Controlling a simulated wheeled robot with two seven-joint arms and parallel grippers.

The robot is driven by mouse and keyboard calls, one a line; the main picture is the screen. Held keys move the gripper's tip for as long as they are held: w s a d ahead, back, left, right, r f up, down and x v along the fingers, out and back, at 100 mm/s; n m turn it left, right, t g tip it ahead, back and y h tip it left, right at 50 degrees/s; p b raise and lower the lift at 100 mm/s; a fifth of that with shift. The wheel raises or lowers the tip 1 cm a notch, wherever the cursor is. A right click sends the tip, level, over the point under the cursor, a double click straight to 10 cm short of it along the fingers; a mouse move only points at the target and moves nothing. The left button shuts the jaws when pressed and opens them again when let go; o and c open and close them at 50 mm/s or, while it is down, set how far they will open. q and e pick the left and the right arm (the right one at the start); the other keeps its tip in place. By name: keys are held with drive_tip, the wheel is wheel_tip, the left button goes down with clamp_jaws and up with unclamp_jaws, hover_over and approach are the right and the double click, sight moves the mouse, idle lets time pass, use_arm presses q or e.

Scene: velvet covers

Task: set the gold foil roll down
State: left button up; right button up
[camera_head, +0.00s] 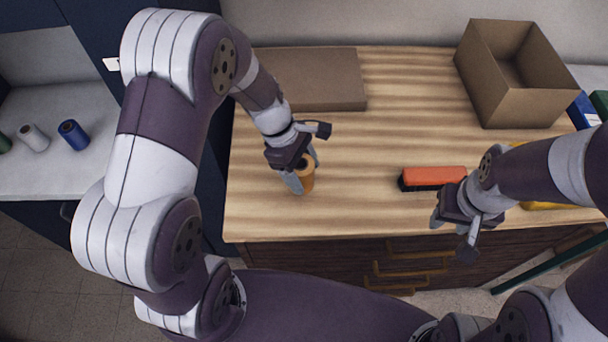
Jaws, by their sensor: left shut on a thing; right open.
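The gold foil roll (307,179) is a small orange-gold cylinder with an open core, upright over the left part of the wooden table top (350,215). My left gripper (302,178) is shut on it, with one finger on each side. The fingers hide part of the roll. I cannot tell whether its base touches the table. My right gripper (450,238) is open and empty at the table's front edge, below the brush.
An orange brush with dark bristles (434,177) lies right of centre. The table's middle is clear.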

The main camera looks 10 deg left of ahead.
sight(302, 181)
use_arm(q)
wheel_tip(302, 181, down, 4)
drive_tip(key=shift+s+r, duration=0.1)
drive_tip(key=shift+r, duration=0.15)
drive_tip(key=shift+w+f, duration=0.25)
drive_tip(key=shift+f, duration=0.1)
drive_tip(key=shift+s+f, duration=0.15)
drive_tip(key=shift+f, duration=0.05)
drive_tip(key=o, duration=1.1)
drive_tip(key=shift+o, duration=0.2)
